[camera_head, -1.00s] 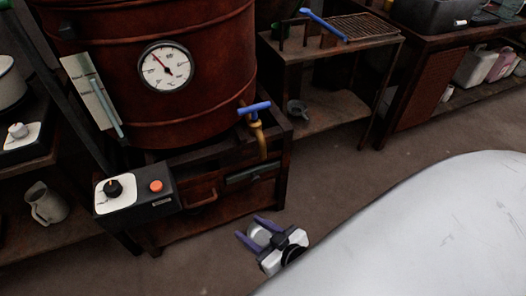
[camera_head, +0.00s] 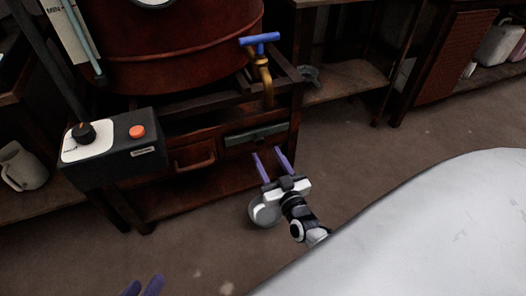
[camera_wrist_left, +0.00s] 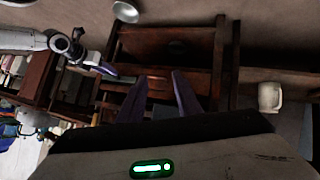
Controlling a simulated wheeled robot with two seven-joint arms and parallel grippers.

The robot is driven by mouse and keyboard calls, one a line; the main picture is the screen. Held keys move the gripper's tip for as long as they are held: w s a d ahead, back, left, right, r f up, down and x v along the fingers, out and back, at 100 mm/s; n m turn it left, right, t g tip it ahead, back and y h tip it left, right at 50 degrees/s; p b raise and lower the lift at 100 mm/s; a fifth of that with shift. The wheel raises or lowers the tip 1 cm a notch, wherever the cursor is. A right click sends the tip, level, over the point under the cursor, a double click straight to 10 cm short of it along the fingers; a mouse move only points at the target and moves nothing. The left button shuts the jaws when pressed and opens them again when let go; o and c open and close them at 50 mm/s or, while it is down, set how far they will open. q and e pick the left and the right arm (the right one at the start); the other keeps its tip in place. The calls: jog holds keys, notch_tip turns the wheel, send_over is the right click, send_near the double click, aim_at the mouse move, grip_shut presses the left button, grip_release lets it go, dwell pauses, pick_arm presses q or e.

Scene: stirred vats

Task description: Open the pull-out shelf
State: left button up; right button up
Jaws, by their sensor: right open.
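Below the big red vat (camera_head: 165,50), a dark wooden stand (camera_head: 165,205) has two fronts side by side. The left front has a brown bar handle (camera_head: 195,161). The right one, under the tap, carries a grey-green bar (camera_head: 256,135). Both look pushed in; I cannot tell which is the pull-out shelf. My right gripper (camera_head: 272,160) is open, its purple fingers just below and in front of the grey-green bar, apparently empty. My left gripper (camera_head: 142,287) shows only its fingertips at the bottom edge, low before the stand. In the left wrist view its fingers (camera_wrist_left: 155,78) are apart and empty.
A control box (camera_head: 110,148) with a black knob and orange button juts out at the stand's left. A blue-handled brass tap (camera_head: 263,70) hangs above the right front. A grey metal bowl (camera_head: 264,211) lies on the floor. A white surface (camera_head: 430,230) fills the lower right.

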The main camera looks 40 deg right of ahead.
aim_at(260, 143)
pick_arm(q)
jog(key=shift+d+r+h+b, duration=0.3)
jog(key=shift+d+r+b, duration=0.1)
jog(key=shift+r+b, duration=0.3)
pick_arm(e)
jog(key=shift+x, duration=2.25)
jog(key=shift+c, duration=0.6)
grip_shut()
